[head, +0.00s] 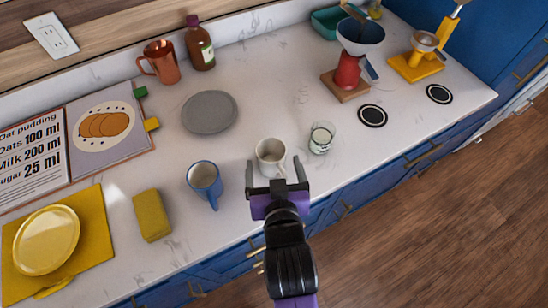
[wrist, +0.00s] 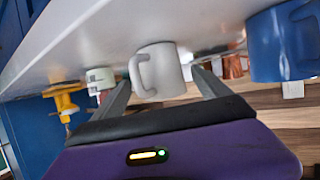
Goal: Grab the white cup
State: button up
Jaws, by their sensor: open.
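The white cup (head: 270,152) stands upright on the pale counter, just beyond my gripper (head: 277,174) in the head view. My gripper is open, with one finger on each side of the space in front of the cup. In the wrist view, which appears upside down, the white cup (wrist: 158,72) shows between the two fingers of my gripper (wrist: 165,78), with its handle at the left. Nothing is held. I cannot tell whether the fingertips reach beside the cup.
A yellow sponge (head: 152,215) and a grey plate (head: 209,112) lie farther off. The counter's front edge runs under my arm.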

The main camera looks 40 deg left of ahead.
aim_at(272, 166)
jog(key=shift+x, duration=1.75)
jog(key=shift+s+a, duration=0.1)
jog(key=shift+s, duration=0.05)
jog(key=c, duration=1.7)
jog(key=shift+o, duration=0.2)
jog(key=shift+r, duration=0.1)
